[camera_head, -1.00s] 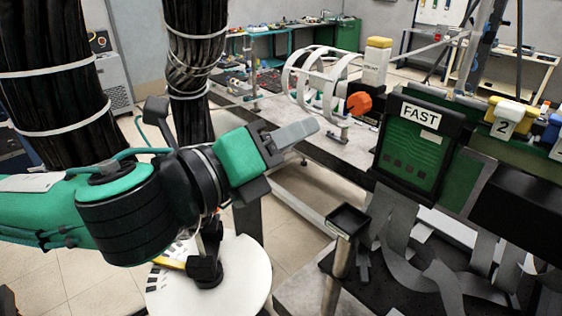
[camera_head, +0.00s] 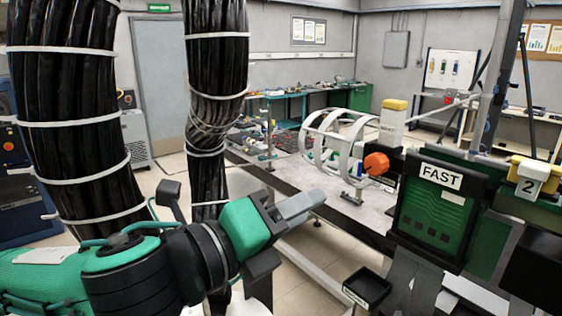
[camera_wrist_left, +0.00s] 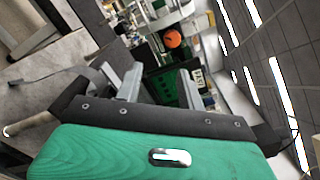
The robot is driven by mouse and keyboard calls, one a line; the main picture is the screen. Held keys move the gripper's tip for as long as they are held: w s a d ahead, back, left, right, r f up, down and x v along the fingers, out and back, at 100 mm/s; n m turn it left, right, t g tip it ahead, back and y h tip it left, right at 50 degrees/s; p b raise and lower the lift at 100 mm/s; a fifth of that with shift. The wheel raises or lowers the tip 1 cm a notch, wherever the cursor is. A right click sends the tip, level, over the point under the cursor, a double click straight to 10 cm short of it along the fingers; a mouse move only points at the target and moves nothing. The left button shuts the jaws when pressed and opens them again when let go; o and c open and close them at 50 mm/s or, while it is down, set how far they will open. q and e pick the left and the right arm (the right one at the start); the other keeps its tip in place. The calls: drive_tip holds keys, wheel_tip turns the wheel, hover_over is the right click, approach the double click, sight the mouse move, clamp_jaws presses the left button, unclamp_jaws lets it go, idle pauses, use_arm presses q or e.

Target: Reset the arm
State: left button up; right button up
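My left arm comes in from the lower left of the head view. Its left gripper (camera_head: 300,205) has a green body and grey fingers pointing right and slightly up. In the left wrist view the two fingers (camera_wrist_left: 160,85) stand apart with nothing held between them. The gripper is in mid-air, touching nothing that I can see, left of the panel with the FAST sign (camera_head: 441,175). My right gripper does not show in either view.
An orange knob (camera_head: 376,163) and a white ring frame (camera_head: 338,140) stand on the grey bench (camera_head: 270,180) beyond the gripper. Thick black cable bundles (camera_head: 75,120) hang at the left. A small black tray (camera_head: 366,288) is at the lower right.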

use_arm(q)
drive_tip(key=w+a+f+n+t+y, duration=0.1)
drive_tip(key=w+a+f+n+y, duration=0.15)
drive_tip(key=f+n, duration=0.5)
drive_tip(key=w+a+f+n+y, duration=0.2)
drive_tip(key=w+a+f+n, duration=0.1)
drive_tip(key=f+n, duration=0.45)
drive_tip(key=s+a+f+n+g+y, duration=0.1)
drive_tip(key=s+a+f+n+y, duration=0.3)
drive_tip(key=f, duration=0.6)
drive_tip(key=a+f+n+g+y, duration=0.2)
drive_tip(key=a+f+n, duration=0.4)
drive_tip(key=f, duration=0.3)
drive_tip(key=s+a+f+n+g+y, duration=0.25)
drive_tip(key=s+a+f+n, duration=0.2)
drive_tip(key=s+f, duration=0.35)
drive_tip(key=s+a+f+n+g+y, duration=0.1)
drive_tip(key=s+a+f+n+g, duration=0.25)
drive_tip(key=s+a+f, duration=0.4)
wheel_tip(320, 180, down, 31)
drive_tip(key=s+d+g, duration=0.1)
drive_tip(key=s+d, duration=0.1)
drive_tip(key=s+a+f+g, duration=0.1)
drive_tip(key=s+a+f, duration=0.2)
drive_tip(key=s+f, duration=1.6)
drive_tip(key=shift+a+f, duration=0.15)
drive_tip(key=shift+f, duration=0.75)
